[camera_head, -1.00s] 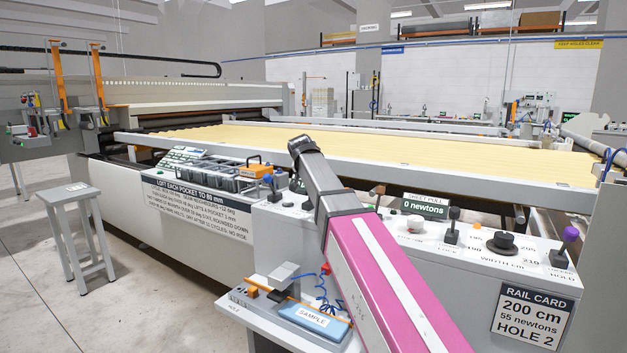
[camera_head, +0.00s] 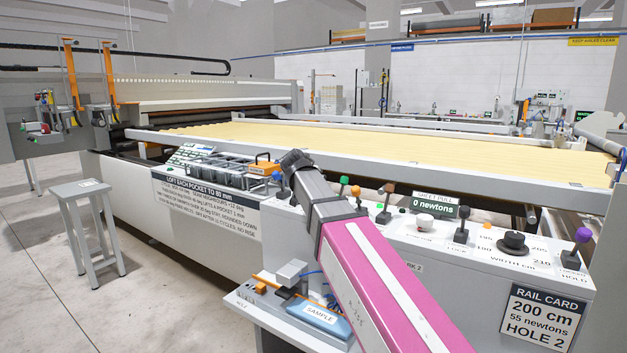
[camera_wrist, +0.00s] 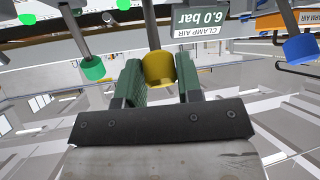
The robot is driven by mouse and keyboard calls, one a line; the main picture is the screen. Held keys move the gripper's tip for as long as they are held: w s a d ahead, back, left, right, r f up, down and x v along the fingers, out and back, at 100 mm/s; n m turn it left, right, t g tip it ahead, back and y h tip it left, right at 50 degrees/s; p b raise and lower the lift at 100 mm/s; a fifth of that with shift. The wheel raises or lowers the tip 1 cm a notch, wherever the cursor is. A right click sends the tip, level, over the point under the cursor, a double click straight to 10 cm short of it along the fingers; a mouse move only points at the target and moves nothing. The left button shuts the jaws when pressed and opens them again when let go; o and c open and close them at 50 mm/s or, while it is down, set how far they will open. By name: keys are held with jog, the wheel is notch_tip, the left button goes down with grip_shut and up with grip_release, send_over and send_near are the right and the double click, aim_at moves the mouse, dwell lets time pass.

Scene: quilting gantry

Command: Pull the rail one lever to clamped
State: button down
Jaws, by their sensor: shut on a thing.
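In the wrist view, a lever with a yellow knob (camera_wrist: 159,69) stands between the two green-padded fingers of my gripper (camera_wrist: 159,78). My gripper is shut on this knob, and the lever's dark shaft runs to the top of the picture. I see no label naming it as rail one. A green-knobbed lever (camera_wrist: 93,68) is to the left and a blue-knobbed lever (camera_wrist: 300,47) to the right, both apart from the fingers. In the head view, my arm hides the fingers and the yellow knob at the white control panel (camera_head: 440,255).
An upside-down clamp air display (camera_wrist: 200,22) reads 6.0 bar. A sample shelf (camera_head: 320,314) juts below my arm. A grey stool (camera_head: 82,190) stands left on open floor.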

jog(key=shift+s+a+f, duration=0.15)
jog(key=shift+s+f, duration=0.05)
dwell(0.3)
jog(key=c, duration=0.8)
grip_release()
jog(key=shift+r, duration=0.1)
jog(key=v, duration=1)
jog(key=shift+s+a+r, duration=0.15)
jog(key=shift+s+r, duration=0.05)
jog(key=shift+s, duration=0.05)
